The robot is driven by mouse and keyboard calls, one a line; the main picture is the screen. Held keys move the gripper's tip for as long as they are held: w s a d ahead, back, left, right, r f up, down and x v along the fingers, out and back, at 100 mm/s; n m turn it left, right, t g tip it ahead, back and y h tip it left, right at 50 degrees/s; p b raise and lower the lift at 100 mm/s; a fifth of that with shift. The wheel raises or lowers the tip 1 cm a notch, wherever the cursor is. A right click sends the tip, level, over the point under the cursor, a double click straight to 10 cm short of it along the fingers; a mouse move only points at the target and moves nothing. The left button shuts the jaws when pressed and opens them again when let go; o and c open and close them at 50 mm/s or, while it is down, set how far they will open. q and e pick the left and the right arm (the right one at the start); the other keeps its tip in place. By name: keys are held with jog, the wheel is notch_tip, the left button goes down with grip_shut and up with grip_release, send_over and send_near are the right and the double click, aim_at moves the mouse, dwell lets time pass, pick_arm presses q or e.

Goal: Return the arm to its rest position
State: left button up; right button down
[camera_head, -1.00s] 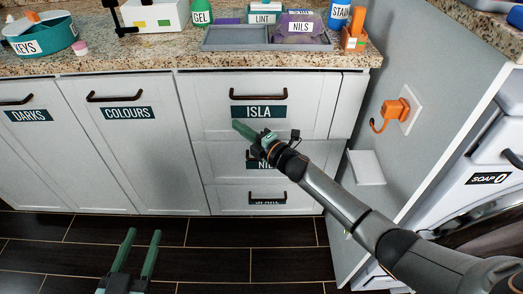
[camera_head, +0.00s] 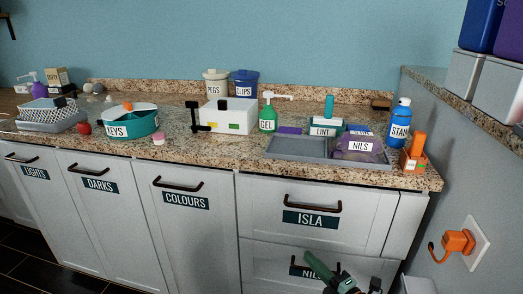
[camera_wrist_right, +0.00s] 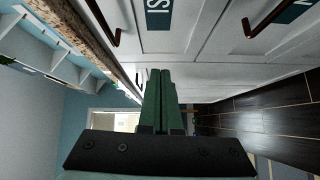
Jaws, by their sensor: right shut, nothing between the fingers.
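My right gripper (camera_head: 314,265) shows at the bottom of the head view, in front of the NILS drawer (camera_head: 292,262) and below the ISLA drawer (camera_head: 330,218). Its green fingers are together with nothing between them. In the right wrist view the gripper (camera_wrist_right: 161,75) also shows shut and empty, with cabinet fronts and dark drawer handles beyond it. Most of the right arm is outside the head view. My left gripper is not in the head view.
The granite counter (camera_head: 215,150) holds a KEYS bowl (camera_head: 130,122), a white box (camera_head: 228,116), a GEL bottle (camera_head: 267,118), a grey tray (camera_head: 295,148) and a STAIN bottle (camera_head: 401,125). An orange plug (camera_head: 458,242) sits in the right wall. Drawers and doors look shut.

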jog(key=s+a+f+m+g+h, duration=0.1)
jog(key=s+f+m+g+h, duration=0.3)
jog(key=s+m, duration=0.7)
jog(key=s+a+f+m+g+h, duration=0.1)
jog(key=s+f+m, duration=0.6)
jog(key=s, duration=0.5)
pick_arm(q)
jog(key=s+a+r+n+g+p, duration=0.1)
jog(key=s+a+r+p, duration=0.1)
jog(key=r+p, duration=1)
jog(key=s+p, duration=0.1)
jog(key=p, duration=0.7)
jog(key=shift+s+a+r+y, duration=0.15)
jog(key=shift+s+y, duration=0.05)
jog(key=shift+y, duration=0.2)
pick_arm(e)
jog(key=s+d+r+m, duration=0.1)
jog(key=s+r, duration=0.1)
jog(key=r, duration=0.4)
jog(key=s+d+r+m+g+h, duration=0.1)
jog(key=s+r, duration=0.1)
jog(key=r, duration=0.5)
jog(key=shift+s+d+r+m, duration=0.2)
jog(key=shift+d+m, duration=0.1)
jog(key=shift+d, duration=0.05)
